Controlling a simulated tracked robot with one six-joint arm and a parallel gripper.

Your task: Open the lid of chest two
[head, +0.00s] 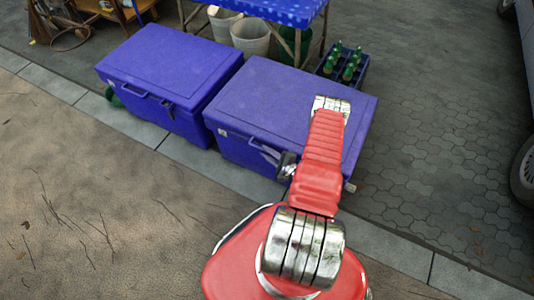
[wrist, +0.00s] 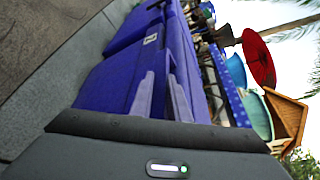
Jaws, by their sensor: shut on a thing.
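Two blue chests stand side by side in the head view, the left chest (head: 165,62) and the right chest (head: 285,95). My gripper (head: 268,153) is at that front, just under the lid rim, partly hidden by my red arm link. In the wrist view, my gripper (wrist: 163,98) is against the blue chest wall (wrist: 108,90), shut on the chest's front handle or lid edge; which one is unclear.
A crate of green bottles (head: 343,62) stands behind the right chest. White buckets (head: 250,36) stand under a blue-topped table (head: 285,10) at the back. A car wheel (head: 523,170) is at the right edge. The paving right of the chests and the ground in front are clear.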

